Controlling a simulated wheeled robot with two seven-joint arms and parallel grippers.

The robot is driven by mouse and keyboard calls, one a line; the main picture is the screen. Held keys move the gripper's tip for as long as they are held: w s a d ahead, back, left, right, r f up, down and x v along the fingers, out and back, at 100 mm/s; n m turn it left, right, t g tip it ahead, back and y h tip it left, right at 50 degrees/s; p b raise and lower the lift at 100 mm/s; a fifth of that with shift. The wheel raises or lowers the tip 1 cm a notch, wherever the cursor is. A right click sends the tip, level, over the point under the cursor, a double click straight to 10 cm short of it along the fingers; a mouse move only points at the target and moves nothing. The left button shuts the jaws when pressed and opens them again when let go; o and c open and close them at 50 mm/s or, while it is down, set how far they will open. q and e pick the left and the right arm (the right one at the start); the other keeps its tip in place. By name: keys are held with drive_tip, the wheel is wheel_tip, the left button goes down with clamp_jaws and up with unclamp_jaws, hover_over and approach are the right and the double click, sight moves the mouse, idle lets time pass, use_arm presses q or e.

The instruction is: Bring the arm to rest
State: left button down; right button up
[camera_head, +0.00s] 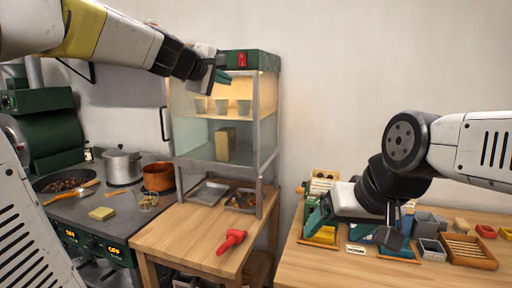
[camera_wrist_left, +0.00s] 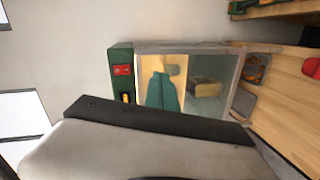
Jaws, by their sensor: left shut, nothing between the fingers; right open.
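My left gripper (camera_head: 222,78) is raised at the upper left in the head view, in front of the top of the glass cabinet (camera_head: 233,57). It is shut and empty. In the left wrist view its teal fingers (camera_wrist_left: 164,92) show together in front of the cabinet (camera_wrist_left: 125,70), which appears turned sideways. My right gripper (camera_head: 350,233) hangs low over the right table (camera_head: 335,270), open, above small items there. Part of it hides what lies behind.
A red scoop-like tool (camera_head: 231,241) lies on the left wooden table (camera_head: 190,232). The stove holds a grey pot (camera_head: 122,167), a copper pot (camera_head: 158,177) and a pan of chestnuts (camera_head: 65,184).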

use_arm(q)
drive_tip(key=s+a+f+m+g+y, duration=0.1)
drive_tip(key=s+f+m+g, duration=0.3)
drive_tip(key=s+f, duration=0.9)
drive_tip(key=s+a+f+m+g+y, duration=0.2)
drive_tip(key=s+f+m+g, duration=0.2)
drive_tip(key=s+f+m, duration=0.4)
drive_tip(key=s+f, duration=0.6)
drive_tip(key=s, duration=0.1)
drive_tip(key=shift+s+a, duration=0.35)
